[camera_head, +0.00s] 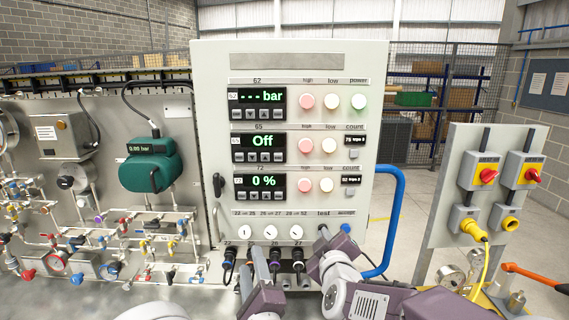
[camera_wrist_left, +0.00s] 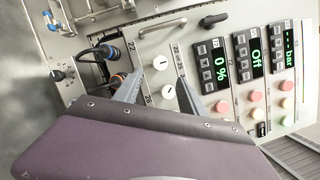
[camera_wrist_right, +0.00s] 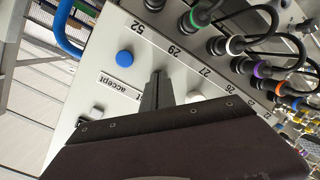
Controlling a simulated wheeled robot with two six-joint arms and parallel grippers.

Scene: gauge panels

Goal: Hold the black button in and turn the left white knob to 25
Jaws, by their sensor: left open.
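The left white knob (camera_head: 244,232) is on the grey panel under the "22 off 25" label, its pointer mark near vertical. It also shows in the left wrist view (camera_wrist_left: 160,62). My left gripper (camera_head: 252,262) is open below it. In the left wrist view its two fingertips (camera_wrist_left: 159,76) stand apart on either side of the knobs' line; I cannot tell if they touch anything. My right gripper (camera_head: 322,232) has its fingers together, with the tip (camera_wrist_right: 157,73) at the "test" position. The black button is hidden by this tip; whether it is pressed cannot be told.
The middle white knob (camera_head: 270,232) and right white knob (camera_head: 296,232) sit close beside. A blue button (camera_wrist_right: 124,58) is by the "accept" label. Plugged cables (camera_head: 230,255) lie below the knobs. A blue pipe (camera_head: 398,215) bends beside the panel.

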